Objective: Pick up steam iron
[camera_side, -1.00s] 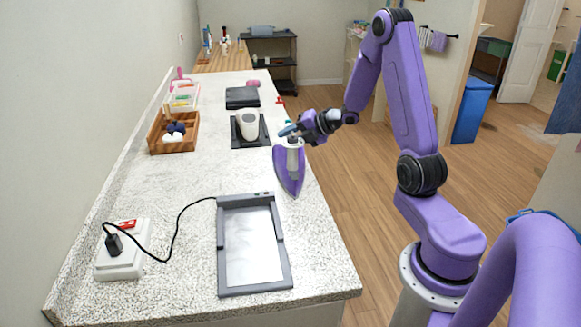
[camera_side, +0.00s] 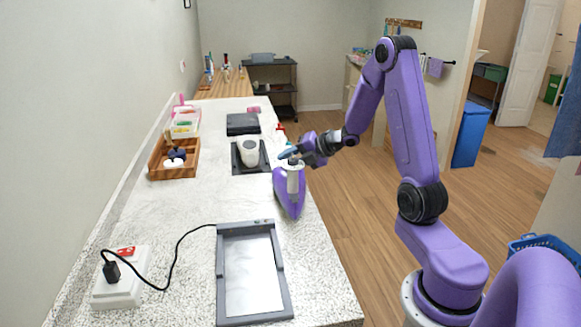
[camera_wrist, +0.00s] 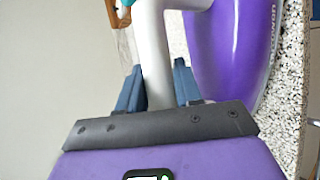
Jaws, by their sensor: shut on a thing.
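The steam iron (camera_side: 289,193) is purple with a white handle. In the side view it is near the right edge of the speckled counter, with its pointed end toward the camera. My gripper (camera_side: 289,155) is at the iron's upper end. In the wrist view the two blue fingers of my gripper (camera_wrist: 160,88) stand on either side of the white handle (camera_wrist: 152,45), shut on it. The purple body of the iron (camera_wrist: 232,50) shows to the right of the handle. I cannot tell whether the iron touches the counter.
A grey tray-like plate (camera_side: 250,275) lies at the front, wired to a white socket box (camera_side: 122,280). A white cup (camera_side: 248,152) stands on a dark mat behind the iron. A wooden tray (camera_side: 158,172) is at the left. The counter's middle is clear.

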